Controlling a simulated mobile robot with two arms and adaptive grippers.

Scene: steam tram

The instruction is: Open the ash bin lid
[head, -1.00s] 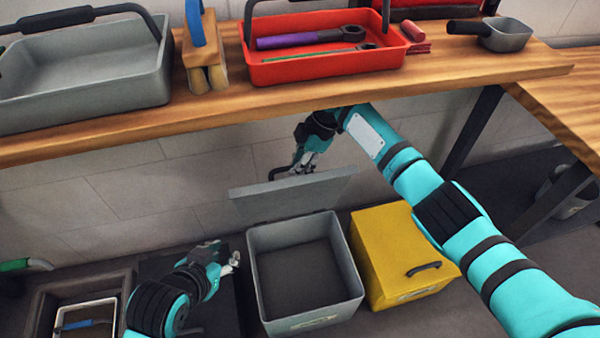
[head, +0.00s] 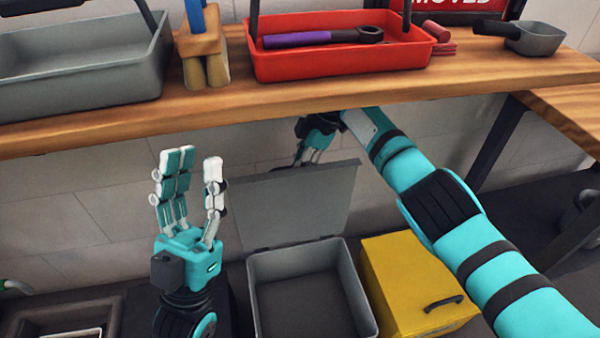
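A grey bin (head: 312,292) stands on the floor below the bench, its inside dark and empty. Its flat grey lid (head: 300,205) stands raised at the bin's back edge, leaning toward the wall, so the bin is open. My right gripper (head: 310,160) is at the lid's top edge, under the bench. Its fingertips are partly hidden by the lid, and I cannot tell whether they grip or touch it. My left gripper (head: 194,165) is open and empty, fingers pointing up, to the left of the lid and apart from it.
A yellow box (head: 400,270) with a dark handle stands close to the grey bin's right. The wooden bench (head: 330,100) overhangs, bearing a red tool tray (head: 270,67), a grey tray (head: 85,90) and a brush (head: 204,60). A dark tray (head: 60,315) lies lower left.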

